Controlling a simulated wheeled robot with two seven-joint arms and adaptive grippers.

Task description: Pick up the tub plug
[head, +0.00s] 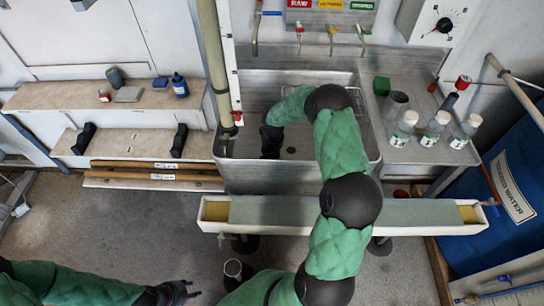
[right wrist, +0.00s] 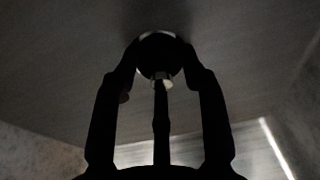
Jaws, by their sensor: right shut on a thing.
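The steel tub (head: 365,120) stands in the middle of the head view. My right arm reaches down into it, and my right gripper (head: 271,152) is low in its left part. In the right wrist view, the fingers of my right gripper (right wrist: 162,62) are closed around a dark round thing with a pale rim, which looks like the tub plug (right wrist: 159,42). A small pale knob shows below it. The plug is hidden in the head view. My left gripper (head: 184,291) is open and empty above the floor at the lower left.
A long trough (head: 285,213) runs along the tub's front. Several bottles (head: 434,130), a grey cup (head: 396,103) and a green block (head: 382,86) stand on the drainboard to the right. A vertical pipe (head: 213,65) stands by the tub's left edge.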

